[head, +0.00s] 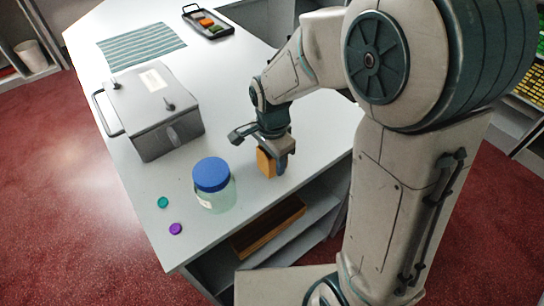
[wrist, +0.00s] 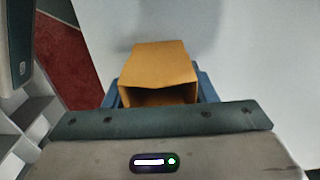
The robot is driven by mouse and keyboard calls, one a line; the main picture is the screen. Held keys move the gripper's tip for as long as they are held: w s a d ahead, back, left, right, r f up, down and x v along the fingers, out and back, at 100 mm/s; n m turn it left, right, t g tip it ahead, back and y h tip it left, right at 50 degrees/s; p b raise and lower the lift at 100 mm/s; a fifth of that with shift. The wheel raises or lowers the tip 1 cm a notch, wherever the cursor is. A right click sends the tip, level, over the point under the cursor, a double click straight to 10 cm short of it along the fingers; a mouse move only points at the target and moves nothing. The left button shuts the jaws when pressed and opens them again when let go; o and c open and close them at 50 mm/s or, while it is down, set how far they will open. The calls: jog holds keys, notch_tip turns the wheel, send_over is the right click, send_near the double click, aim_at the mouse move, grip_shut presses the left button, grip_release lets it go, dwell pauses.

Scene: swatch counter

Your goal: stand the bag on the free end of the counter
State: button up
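The bag (head: 265,163) is a small orange-brown paper bag near the counter's right edge in the head view. My gripper (head: 274,160) points down over it, with a blue finger against its right side. In the wrist view, the bag (wrist: 158,65) shows its dark open mouth towards me, between the two blue fingers of my gripper (wrist: 158,94). The fingers lie close along both sides and appear shut on it. Whether its base touches the counter (head: 235,95) is unclear. The far finger is mostly hidden in the head view.
A blue-lidded jar (head: 213,187) stands left of the bag, with a teal cap (head: 163,202) and a purple cap (head: 176,229) beside it. A grey lidded box (head: 155,115), striped cloth (head: 141,45) and black tray (head: 209,22) lie farther back. A wooden tray (head: 268,226) sits on the shelf below.

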jog(key=shift+o, duration=0.9)
jog(key=shift+r, duration=0.1)
jog(key=shift+r, duration=0.2)
notch_tip(320, 180, up, 12)
jog(key=s+d+f+n+t, duration=0.1)
jog(key=s+d+n+t, duration=0.2)
jog(key=s+d+n, duration=0.8)
jog(key=shift+s+d, duration=0.3)
jog(key=shift+d, duration=0.3)
jog(key=shift+c, duration=0.4)
